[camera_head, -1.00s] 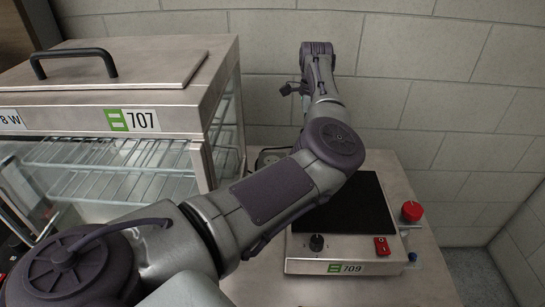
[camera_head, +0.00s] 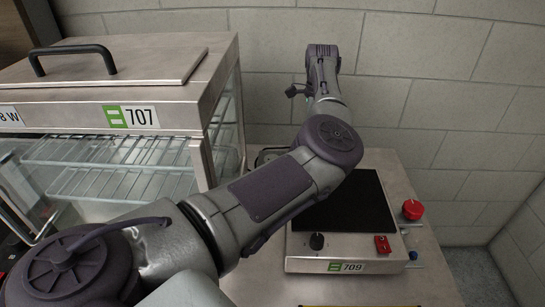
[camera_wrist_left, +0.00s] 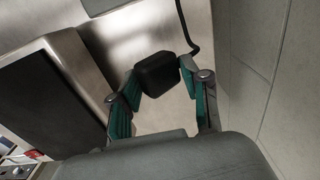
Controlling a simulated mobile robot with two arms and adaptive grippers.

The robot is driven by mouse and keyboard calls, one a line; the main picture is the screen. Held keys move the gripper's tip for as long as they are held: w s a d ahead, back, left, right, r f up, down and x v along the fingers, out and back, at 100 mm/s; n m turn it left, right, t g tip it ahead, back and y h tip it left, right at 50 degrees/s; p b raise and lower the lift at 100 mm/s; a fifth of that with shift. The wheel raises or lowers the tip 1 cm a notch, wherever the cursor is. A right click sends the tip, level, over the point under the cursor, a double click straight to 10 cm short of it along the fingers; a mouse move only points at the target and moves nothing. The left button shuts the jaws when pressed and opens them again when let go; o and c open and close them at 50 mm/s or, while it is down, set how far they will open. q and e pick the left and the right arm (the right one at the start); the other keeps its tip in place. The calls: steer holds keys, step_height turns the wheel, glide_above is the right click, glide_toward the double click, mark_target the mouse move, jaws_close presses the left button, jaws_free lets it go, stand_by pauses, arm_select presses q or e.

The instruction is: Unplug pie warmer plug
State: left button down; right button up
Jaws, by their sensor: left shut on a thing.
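In the left wrist view a black, block-shaped plug (camera_wrist_left: 158,75) with a black cord (camera_wrist_left: 186,28) running up from it sits between the teal fingers of my left gripper (camera_wrist_left: 160,82). The gripper is shut on it. Behind the plug is a steel surface, and I cannot tell whether the plug touches a socket. In the head view my left arm reaches across to the wall, and its fingers and the plug are hidden. The pie warmer (camera_head: 190,112), a steel and glass cabinet marked 707, stands at the left. My right gripper is not in view.
A steel appliance marked 709 with a black top plate (camera_head: 350,204) stands right of my arm. A red knob (camera_head: 412,209) is at its right side. The block wall (camera_head: 430,75) is close behind. The steel table (camera_head: 400,287) is bare at the front.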

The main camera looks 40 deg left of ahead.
arm_select(q)
steer(key=shift+f+b, duration=0.55)
steer(key=shift+f, duration=1.05)
steer(key=shift+f+b, duration=0.55)
steer(key=shift+f, duration=0.1)
steer(key=shift+f+b, duration=0.7)
steer(key=shift+f, duration=0.55)
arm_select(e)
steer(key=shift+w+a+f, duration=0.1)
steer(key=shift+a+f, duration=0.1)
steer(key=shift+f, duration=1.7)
arm_select(q)
steer(key=shift+f, duration=0.1)
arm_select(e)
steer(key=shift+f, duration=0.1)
arm_select(q)
steer(key=shift+f+b, duration=0.3)
steer(key=shift+f, duration=0.05)
steer(key=shift+f+b, duration=0.4)
steer(key=shift+f, duration=0.2)
steer(key=shift+s+f, duration=0.1)
steer(key=shift+f, duration=0.05)
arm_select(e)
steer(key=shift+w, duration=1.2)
